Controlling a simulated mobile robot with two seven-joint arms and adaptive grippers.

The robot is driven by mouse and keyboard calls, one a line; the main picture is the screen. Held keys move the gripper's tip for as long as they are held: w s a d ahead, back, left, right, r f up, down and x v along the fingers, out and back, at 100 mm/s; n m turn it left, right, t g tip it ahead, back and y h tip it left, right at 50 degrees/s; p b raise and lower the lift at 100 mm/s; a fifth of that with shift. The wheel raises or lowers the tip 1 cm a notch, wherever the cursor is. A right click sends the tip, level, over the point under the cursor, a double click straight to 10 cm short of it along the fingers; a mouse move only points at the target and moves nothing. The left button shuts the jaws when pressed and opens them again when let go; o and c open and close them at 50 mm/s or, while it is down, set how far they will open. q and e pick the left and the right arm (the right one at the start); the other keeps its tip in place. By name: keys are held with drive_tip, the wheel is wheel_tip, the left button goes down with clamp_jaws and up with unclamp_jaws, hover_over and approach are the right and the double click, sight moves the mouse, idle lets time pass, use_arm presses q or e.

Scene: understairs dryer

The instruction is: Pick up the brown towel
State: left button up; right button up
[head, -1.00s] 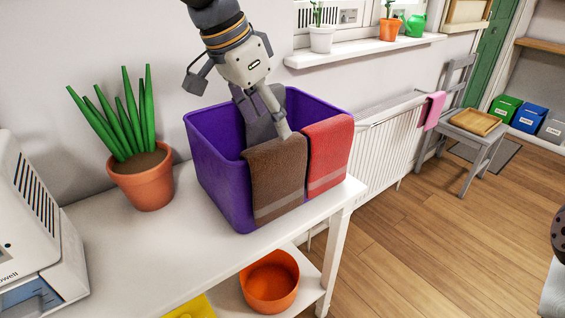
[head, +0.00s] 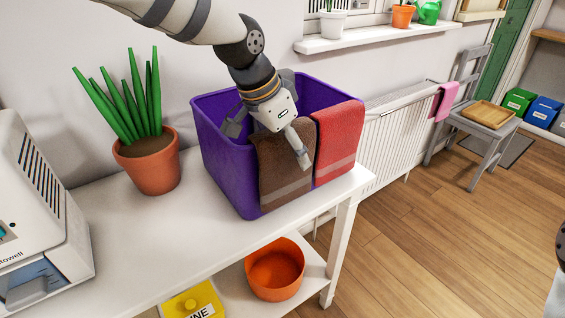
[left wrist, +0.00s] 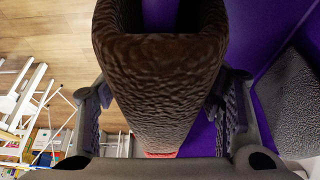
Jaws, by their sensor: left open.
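The brown towel (head: 275,180) hangs over the front rim of the purple bin (head: 227,165), left of a red towel (head: 338,137). My left gripper (head: 278,135) is at the rim over the brown towel. One finger is outside, in front of the towel; the other is largely hidden behind the towel and rim. In the left wrist view the folded brown towel (left wrist: 160,85) runs between the two open fingers (left wrist: 163,115), with a gap visible on the left side.
The bin stands on a white table (head: 150,235) beside a potted plant (head: 148,165) and a white machine (head: 40,215). A radiator (head: 395,130) and windowsill (head: 370,37) are behind to the right. An orange bowl (head: 275,270) sits on the lower shelf. A grey cloth (left wrist: 290,105) is inside the bin.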

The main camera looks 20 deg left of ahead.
use_arm(q)
drive_tip(key=shift+f, duration=0.2)
idle(0.3)
drive_tip(key=c, duration=1.3)
drive_tip(key=shift+o, duration=0.2)
wheel_tip(320, 180, up, 28)
drive_tip(key=shift+r, duration=0.25)
